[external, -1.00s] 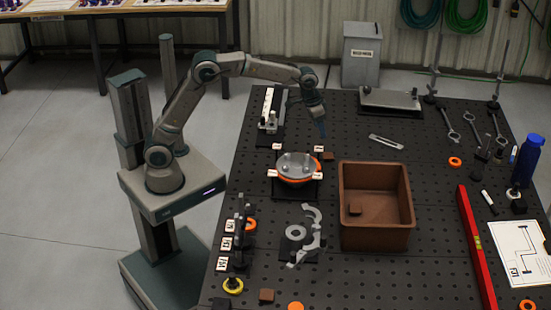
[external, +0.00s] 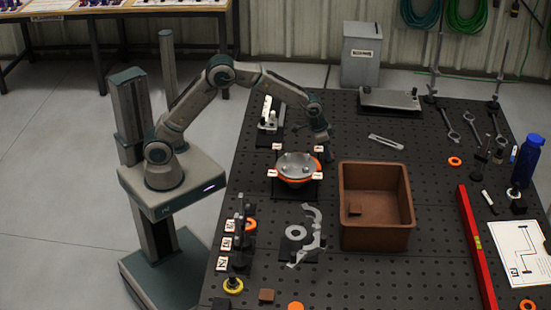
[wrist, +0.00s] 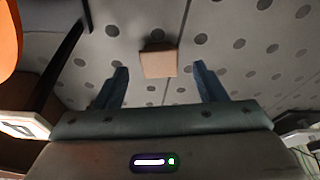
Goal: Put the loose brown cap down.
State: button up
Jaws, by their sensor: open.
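A small brown cap (wrist: 158,63) lies on the dark perforated bench top in the wrist view. It sits centred between and slightly beyond the blue fingertips of my gripper (wrist: 160,80). The jaws are open, with a gap on each side of the cap. In the external view my gripper (external: 328,155) is low over the bench, right of the round orange-rimmed fixture, and hides this cap. Another brown piece (external: 354,210) lies inside the brown bin, and one more (external: 266,296) lies at the bench's near edge.
The orange-rimmed fixture (external: 296,168) stands close left of my gripper. The open brown bin (external: 376,240) stands to the right and nearer. A flat metal bar (external: 386,142) lies farther right.

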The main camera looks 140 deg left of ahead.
jog(key=shift+x, duration=1.1)
jog(key=c, duration=1.2)
jog(key=shift+o, duration=0.2)
